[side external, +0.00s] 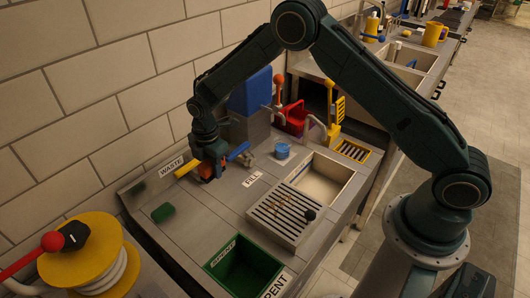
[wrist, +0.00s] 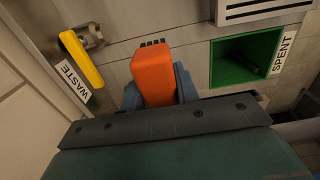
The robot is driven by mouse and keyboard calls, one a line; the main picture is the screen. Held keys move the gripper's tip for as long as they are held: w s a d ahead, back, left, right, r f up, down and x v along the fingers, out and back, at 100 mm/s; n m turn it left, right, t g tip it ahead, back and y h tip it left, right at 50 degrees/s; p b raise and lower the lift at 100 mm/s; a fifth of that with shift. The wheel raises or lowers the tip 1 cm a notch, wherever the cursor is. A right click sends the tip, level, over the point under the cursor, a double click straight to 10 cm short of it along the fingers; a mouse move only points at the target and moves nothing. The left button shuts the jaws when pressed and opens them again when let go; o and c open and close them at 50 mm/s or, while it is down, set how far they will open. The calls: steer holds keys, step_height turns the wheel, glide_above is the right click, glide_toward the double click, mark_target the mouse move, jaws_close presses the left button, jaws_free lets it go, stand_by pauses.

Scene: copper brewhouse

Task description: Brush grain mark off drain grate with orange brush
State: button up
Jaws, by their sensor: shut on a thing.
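My gripper (side external: 210,160) is at the back left of the steel counter, near the WASTE label. It is shut on the orange brush (wrist: 153,75), whose block sits between the blue-grey fingers in the wrist view, with dark bristles at its far end. In the side view the orange brush (side external: 205,173) is partly hidden by the gripper. The slotted drain grate (side external: 290,228) lies at the front of the sink, apart from the brush. A faint brownish grain mark (side external: 270,208) shows on its left part. In the wrist view the grate (wrist: 265,10) is cut off at the top.
A yellow handle (side external: 187,168) stands close beside the gripper. A green block (side external: 162,212) lies on the counter at left. A green SPENT bin (side external: 243,270) sits in front of the grate. A blue cup (side external: 282,150) stands behind.

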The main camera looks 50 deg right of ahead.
glide_above(219, 206)
step_height(219, 206, down, 8)
stand_by(1.5)
steer(key=shift+r, duration=0.1)
steer(key=o, duration=1)
steer(key=shift+c, duration=0.2)
steer(key=shift+f, duration=3.2)
steer(key=c, duration=1.1)
steer(key=shift+c, duration=0.3)
